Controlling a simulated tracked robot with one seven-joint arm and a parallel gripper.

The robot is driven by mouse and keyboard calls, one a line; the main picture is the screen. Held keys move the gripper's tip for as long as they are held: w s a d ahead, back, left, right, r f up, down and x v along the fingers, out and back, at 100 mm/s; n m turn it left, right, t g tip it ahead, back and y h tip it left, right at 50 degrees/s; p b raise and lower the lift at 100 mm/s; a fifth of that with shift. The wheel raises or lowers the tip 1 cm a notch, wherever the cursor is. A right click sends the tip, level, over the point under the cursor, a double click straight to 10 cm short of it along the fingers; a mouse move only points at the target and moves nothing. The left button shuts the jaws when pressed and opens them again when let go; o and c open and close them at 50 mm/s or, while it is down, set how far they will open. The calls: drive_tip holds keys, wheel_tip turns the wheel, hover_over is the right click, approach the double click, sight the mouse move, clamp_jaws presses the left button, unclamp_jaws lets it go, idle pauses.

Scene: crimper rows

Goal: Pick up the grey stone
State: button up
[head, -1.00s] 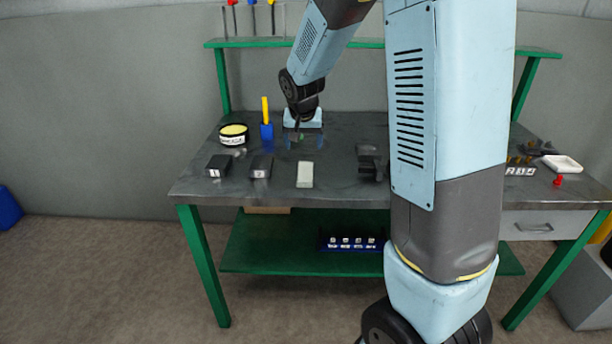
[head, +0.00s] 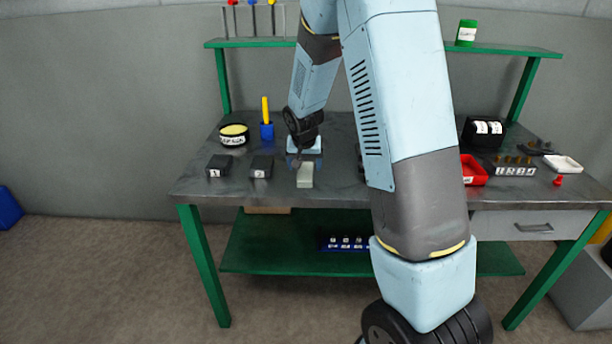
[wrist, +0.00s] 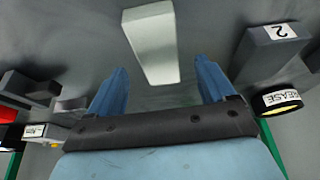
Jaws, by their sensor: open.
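The grey stone is a light grey oblong block (head: 305,178) lying on the dark workbench (head: 335,188), near its front edge in the head view. It also shows in the wrist view (wrist: 152,45), at the top middle, just beyond the fingers. My gripper (head: 302,160) is above the bench, at the far end of the stone in the head view. In the wrist view its two blue fingers (wrist: 160,76) are apart, with nothing held between them. The stone's near end lies about in line with the gap; I cannot tell the height above it.
Dark blocks marked 1 (head: 219,166) and 2 (head: 262,167) lie left of the stone. Behind them stand a grease tin (head: 234,137) and a blue holder (head: 267,131). A red tray (head: 473,170) is at the right. My arm hides part of the bench right of the stone.

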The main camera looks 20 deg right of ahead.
sight(305, 171)
drive_tip(key=shift+x, duration=1.75)
drive_tip(key=shift+s, duration=0.1)
drive_tip(key=c, duration=1.4)
drive_tip(key=shift+r, duration=0.1)
